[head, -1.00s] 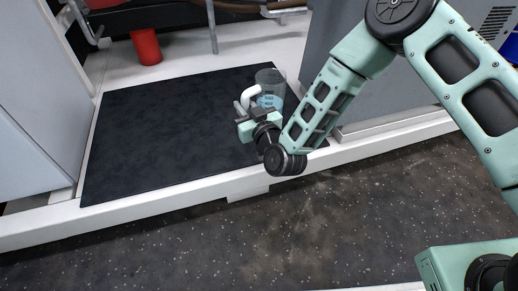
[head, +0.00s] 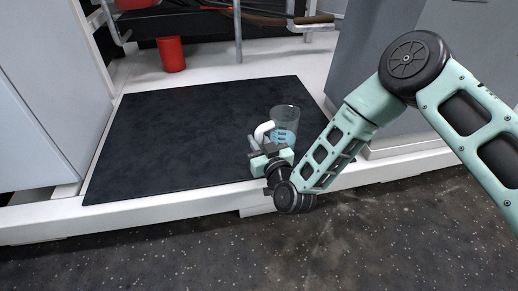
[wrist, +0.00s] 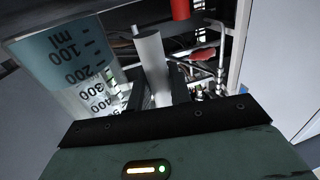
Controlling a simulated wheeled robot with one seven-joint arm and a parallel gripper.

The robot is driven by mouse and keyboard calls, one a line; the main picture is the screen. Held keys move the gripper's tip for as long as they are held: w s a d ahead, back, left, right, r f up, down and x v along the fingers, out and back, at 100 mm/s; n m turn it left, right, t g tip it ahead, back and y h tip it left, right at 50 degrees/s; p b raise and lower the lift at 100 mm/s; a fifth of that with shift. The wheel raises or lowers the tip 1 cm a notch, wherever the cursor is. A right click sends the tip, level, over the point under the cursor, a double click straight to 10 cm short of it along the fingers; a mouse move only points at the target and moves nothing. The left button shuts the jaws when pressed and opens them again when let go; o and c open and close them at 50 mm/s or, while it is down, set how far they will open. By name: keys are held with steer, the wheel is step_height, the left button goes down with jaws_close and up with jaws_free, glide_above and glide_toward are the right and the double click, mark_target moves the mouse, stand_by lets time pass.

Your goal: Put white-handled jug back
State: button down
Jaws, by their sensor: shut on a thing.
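The white-handled jug (head: 286,120) is a clear measuring jug with a blue band and volume marks. In the head view it appears at the right part of the black mat (head: 175,140); I cannot tell whether it touches the mat. My gripper (head: 262,145) is at the jug's left side, shut on its white handle (head: 263,131). The fingertips are partly hidden.
A red cup-like container (head: 171,54) stands on the white floor behind the mat. Grey cabinets stand left (head: 45,110) and right (head: 375,75). A white raised edge (head: 130,227) runs along the front. The mat's left and middle are clear.

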steer(key=shift+f, duration=0.4)
steer(key=shift+f, duration=0.15)
steer(key=c, duration=1.3)
jaws_free()
